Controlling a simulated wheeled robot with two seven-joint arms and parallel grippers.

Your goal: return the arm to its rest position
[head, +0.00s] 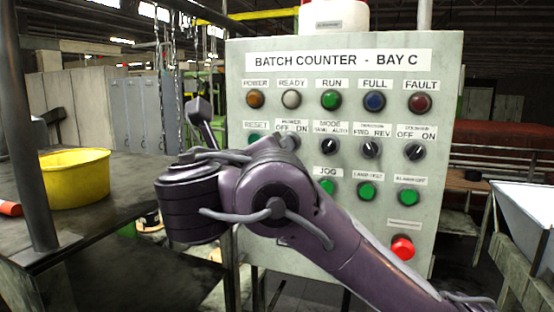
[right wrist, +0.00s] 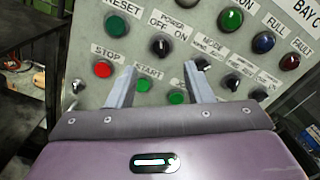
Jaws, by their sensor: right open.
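My right arm (head: 365,255) comes in from the lower right of the head view and crosses in front of the control panel (head: 442,205). In the right wrist view my right gripper (right wrist: 160,82) is open and empty. Its two pale fingers point at the panel's lower left, around the green START button (right wrist: 175,97); I cannot tell whether they touch the panel. The red STOP button (right wrist: 103,69) is left of the fingers. In the head view the arm hides STOP, START and part of the row above. My left gripper is not in view.
A dark table (head: 110,215) with a yellow bowl (head: 75,178) stands at the left, behind a dark post (head: 27,130). A pale sloped tray (head: 525,212) stands at the right. A red mushroom button (head: 402,248) sticks out at the panel's lower right.

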